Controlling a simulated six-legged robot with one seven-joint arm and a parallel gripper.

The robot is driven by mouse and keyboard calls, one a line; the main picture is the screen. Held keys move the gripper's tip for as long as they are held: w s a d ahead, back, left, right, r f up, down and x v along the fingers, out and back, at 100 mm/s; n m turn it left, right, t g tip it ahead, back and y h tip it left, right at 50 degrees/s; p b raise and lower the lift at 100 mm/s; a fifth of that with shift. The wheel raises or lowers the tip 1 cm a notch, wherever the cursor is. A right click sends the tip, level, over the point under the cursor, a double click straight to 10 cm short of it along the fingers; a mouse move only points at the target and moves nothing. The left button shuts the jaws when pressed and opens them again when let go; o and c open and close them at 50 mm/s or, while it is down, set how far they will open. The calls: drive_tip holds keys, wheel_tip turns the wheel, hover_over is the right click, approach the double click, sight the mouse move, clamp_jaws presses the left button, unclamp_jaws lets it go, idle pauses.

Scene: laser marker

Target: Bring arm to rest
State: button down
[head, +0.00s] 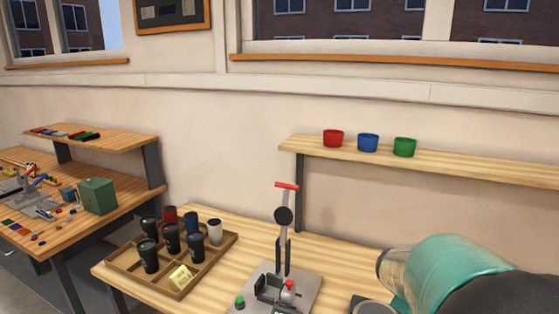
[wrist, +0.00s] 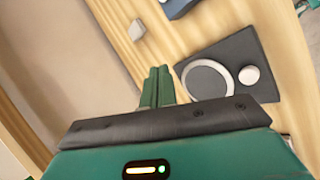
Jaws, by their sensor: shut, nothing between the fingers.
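My gripper (wrist: 156,87) shows in the wrist view as two green fingers pressed together, shut and empty. It is above the wooden table, beside a dark plate with a pale ring and a round white knob (wrist: 249,75). In the head view my teal and black arm fills the lower right corner, over the right part of the table. My fingertips are not visible in the head view.
A lever machine with a red handle (head: 287,186) stands on the table (head: 240,232). To its left is a divided wooden tray (head: 117,258) with several cups. Another cluttered bench is far left.

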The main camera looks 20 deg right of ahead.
drive_tip(key=s+a+r+m+t+y, duration=0.1)
drive_tip(key=a+r+y, duration=0.1)
drive_tip(key=a, duration=0.9)
drive_tip(key=s+a+r+m+t+y, duration=0.1)
drive_tip(key=a+r+t+y, duration=0.1)
drive_tip(key=a, duration=1)
drive_tip(key=s+a+r+m+t+y, duration=0.1)
drive_tip(key=a+r+y, duration=0.3)
drive_tip(key=a, duration=0.8)
drive_tip(key=shift+a+r+t, duration=0.25)
drive_tip(key=shift+r+t, duration=0.25)
drive_tip(key=shift+r, duration=0.15)
drive_tip(key=shift+s, duration=0.1)
